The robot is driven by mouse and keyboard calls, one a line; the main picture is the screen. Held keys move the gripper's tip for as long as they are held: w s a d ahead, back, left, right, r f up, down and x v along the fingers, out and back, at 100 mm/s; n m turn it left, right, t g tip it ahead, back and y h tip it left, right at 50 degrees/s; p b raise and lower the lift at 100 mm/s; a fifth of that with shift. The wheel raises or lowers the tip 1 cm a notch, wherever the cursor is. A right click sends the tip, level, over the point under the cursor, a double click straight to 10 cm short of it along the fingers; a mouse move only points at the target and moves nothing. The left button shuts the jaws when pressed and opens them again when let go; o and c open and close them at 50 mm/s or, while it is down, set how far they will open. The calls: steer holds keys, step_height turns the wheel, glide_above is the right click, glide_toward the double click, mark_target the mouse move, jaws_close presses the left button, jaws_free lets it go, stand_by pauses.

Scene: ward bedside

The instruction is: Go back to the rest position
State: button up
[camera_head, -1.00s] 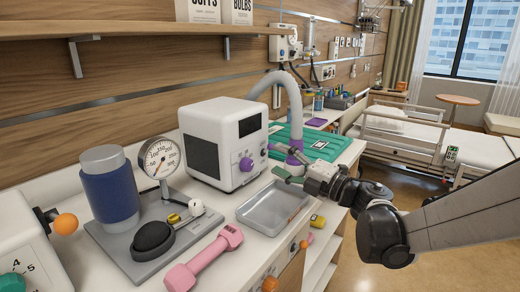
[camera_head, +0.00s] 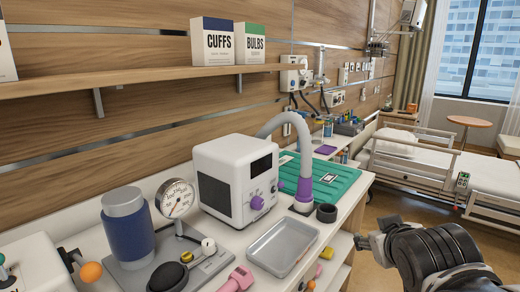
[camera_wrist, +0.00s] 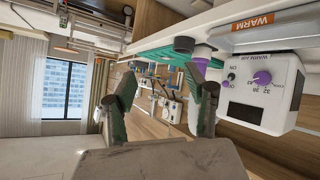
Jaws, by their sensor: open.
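My gripper (camera_head: 372,243) is at the right in the head view, beyond the counter's front edge and apart from everything on it. In the wrist view its two fingers (camera_wrist: 165,92) stand wide apart with nothing between them. The wrist picture is upside down. The arm is folded in at the lower right of the head view, its wrist partly hiding the gripper.
The counter holds a white warm-air unit (camera_head: 236,180) with a grey hose (camera_head: 303,150), a dark round piece (camera_head: 326,213), a metal tray (camera_head: 283,245) and a teal mat (camera_head: 335,182). A bed (camera_head: 482,180) stands behind. Floor between is clear.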

steer(key=s+a+f+m+g+y+p, duration=0.1)
steer(key=s+a+f+g, duration=0.3)
steer(key=s, duration=0.6)
steer(key=shift+s+a+f+m+y, duration=0.25)
steer(key=shift+f+m+y, duration=0.15)
steer(key=shift+f+y, duration=0.2)
stand_by(0.7)
